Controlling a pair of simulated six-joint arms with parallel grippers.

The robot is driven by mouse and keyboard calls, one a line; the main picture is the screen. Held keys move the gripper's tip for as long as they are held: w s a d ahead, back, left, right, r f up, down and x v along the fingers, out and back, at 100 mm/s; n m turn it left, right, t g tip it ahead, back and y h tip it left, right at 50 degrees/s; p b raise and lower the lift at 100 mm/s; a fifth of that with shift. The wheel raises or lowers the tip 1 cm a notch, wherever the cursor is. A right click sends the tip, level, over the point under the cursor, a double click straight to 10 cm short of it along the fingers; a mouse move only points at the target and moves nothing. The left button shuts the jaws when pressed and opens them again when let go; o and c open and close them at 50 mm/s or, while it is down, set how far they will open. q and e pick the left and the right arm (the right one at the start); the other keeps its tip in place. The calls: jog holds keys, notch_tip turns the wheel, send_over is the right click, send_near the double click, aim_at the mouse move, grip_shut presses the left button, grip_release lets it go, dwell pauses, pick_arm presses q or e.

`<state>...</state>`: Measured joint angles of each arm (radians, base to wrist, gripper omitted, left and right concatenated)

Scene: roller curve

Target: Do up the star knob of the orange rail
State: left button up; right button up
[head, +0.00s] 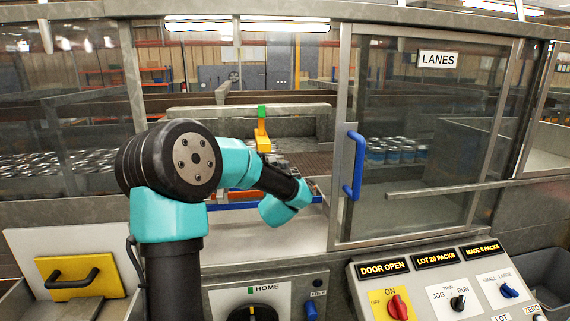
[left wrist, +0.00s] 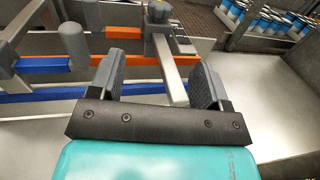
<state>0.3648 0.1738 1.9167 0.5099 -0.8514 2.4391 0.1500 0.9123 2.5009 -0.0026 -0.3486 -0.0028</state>
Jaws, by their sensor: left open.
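A grey rounded post (left wrist: 73,40) stands at the orange rail. My left gripper (left wrist: 156,78) is open, its fingers apart either side of the metal bar (left wrist: 169,68), short of the knob. Contact cannot be told. My right gripper is not in view.
A blue rail (left wrist: 45,97) runs nearer than the orange one. In the head view the sliding door (head: 430,130) with a blue handle (head: 354,165) stands right of my arm. Cans (head: 395,150) are behind it. A control panel (head: 455,290) is at lower right.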

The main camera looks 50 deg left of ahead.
aim_at(283, 164)
pick_arm(q)
jog(key=x, duration=1.7)
jog(key=shift+w+a+f, duration=0.1)
jog(key=shift+w, duration=0.1)
jog(key=c, duration=0.9)
